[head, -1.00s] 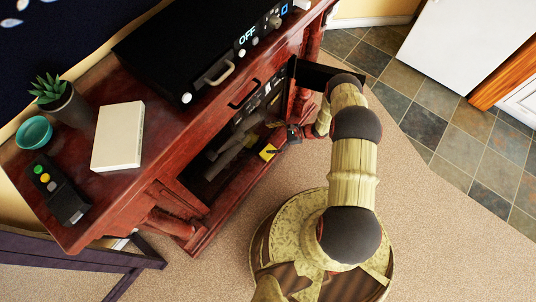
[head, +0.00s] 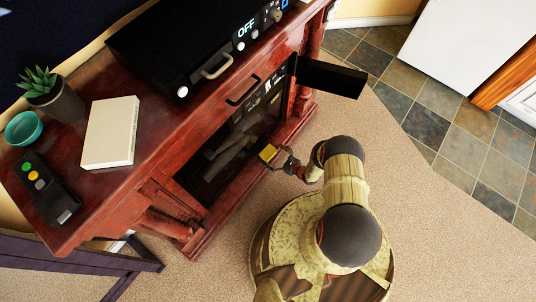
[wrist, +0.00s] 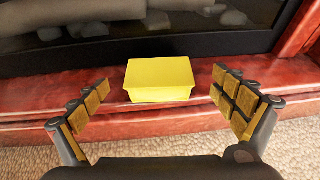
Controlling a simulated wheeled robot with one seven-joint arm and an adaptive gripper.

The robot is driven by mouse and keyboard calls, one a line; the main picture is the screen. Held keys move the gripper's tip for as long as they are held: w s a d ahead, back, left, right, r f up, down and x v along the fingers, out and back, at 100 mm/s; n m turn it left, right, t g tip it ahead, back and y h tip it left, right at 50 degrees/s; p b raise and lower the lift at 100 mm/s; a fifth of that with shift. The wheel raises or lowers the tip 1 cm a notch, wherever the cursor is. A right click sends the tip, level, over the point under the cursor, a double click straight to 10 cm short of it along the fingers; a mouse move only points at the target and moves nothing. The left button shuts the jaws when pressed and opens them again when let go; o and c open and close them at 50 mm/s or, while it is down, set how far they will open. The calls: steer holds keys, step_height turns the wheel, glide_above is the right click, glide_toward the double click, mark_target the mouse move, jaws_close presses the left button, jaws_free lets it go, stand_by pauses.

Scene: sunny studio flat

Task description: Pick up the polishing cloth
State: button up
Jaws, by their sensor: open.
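The yellow, box-shaped thing, which I take for the polishing cloth (wrist: 160,79), sits on the red wooden ledge at the foot of the cabinet, in front of its dark glass. It also shows in the head view (head: 268,153). My gripper (wrist: 163,95) is open and empty, with a padded finger to either side of the yellow thing and gaps between. In the head view my gripper (head: 281,160) is just to its lower right, outside the cabinet front.
The red cabinet (head: 157,125) bears a black appliance, a white book (head: 110,132), a plant, a teal bowl and a dark remote-like device (head: 45,188). A dark panel (head: 331,76) sticks out at the cabinet's right. Carpet is clear around my base.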

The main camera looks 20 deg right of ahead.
mark_target(269, 152)
steer(key=b+x, duration=0.1)
steer(key=x, duration=0.3)
steer(key=shift+w+a+f+b, duration=0.1)
steer(key=shift+w+a+b, duration=0.1)
steer(key=shift+b, duration=0.15)
steer(key=shift+c, duration=0.5)
steer(key=c, duration=1.1)
steer(key=shift+c, duration=0.2)
